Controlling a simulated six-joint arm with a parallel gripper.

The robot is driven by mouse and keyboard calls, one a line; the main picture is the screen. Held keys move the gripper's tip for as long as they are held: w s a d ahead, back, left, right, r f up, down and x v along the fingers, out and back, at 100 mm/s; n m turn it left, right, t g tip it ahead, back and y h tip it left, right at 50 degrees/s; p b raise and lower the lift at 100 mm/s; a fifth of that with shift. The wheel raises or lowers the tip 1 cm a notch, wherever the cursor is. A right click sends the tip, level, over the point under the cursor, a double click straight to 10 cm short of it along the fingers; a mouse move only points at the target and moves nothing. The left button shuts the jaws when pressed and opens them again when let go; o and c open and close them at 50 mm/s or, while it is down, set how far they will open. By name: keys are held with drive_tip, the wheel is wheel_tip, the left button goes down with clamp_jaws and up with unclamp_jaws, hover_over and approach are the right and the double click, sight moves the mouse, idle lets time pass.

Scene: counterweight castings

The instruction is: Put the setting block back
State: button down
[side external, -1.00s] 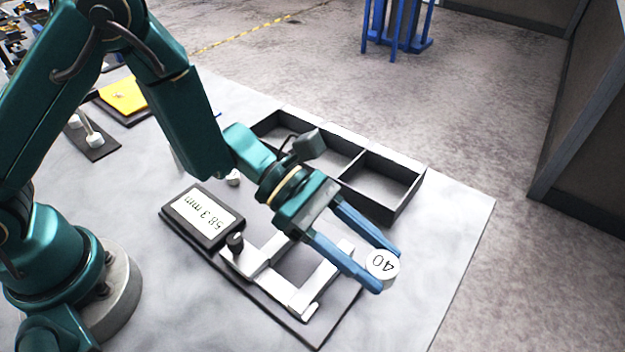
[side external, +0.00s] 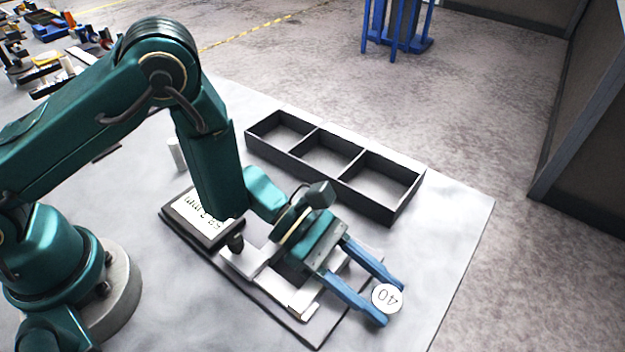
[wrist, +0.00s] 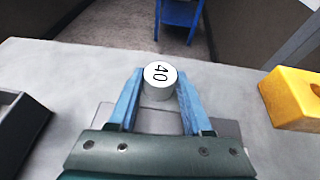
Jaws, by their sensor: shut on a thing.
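The setting block is a short white cylinder (side external: 387,298) with "40" on its top face. It also shows in the wrist view (wrist: 160,82), between the two blue fingertips. My gripper (side external: 388,301) is shut on it, near the front right of the table. The block is upright in the wrist view; whether it touches the table I cannot tell. A measuring gauge (side external: 250,262) with silver jaws on a dark base lies under and beside my gripper, partly hidden by it. Its display (side external: 203,217) is partly covered by my arm.
A black tray (side external: 345,184) with three empty compartments stands behind the gauge. A yellow block with a hole (wrist: 292,98) is at the right in the wrist view. A small white cylinder (side external: 176,155) stands left of the tray. The table's right edge is near my gripper.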

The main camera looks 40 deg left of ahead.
drive_tip(key=shift+c, duration=1.6)
unclamp_jaws()
drive_tip(key=shift+f, duration=0.1)
drive_tip(key=shift+a+r, duration=0.1)
drive_tip(key=shift+r, duration=0.1)
drive_tip(key=v, duration=1.1)
drive_tip(key=shift+a, duration=0.3)
drive_tip(key=s+a+r+m+g+y, duration=0.3)
drive_tip(key=s+r+m+y, duration=0.35)
drive_tip(key=m, duration=0.65)
drive_tip(key=a+r+m+t+y, duration=0.2)
drive_tip(key=a+m+t+y, duration=0.1)
drive_tip(key=a, duration=0.3)
drive_tip(key=s+a+r+m+t+y, duration=0.1)
drive_tip(key=a+r+m+t+y, duration=0.1)
drive_tip(key=a, duration=0.5)
drive_tip(key=shift+s+r+m+t+y, duration=0.35)
drive_tip(key=shift+m+t+y, duration=0.15)
drive_tip(key=shift+t+y, duration=0.6)
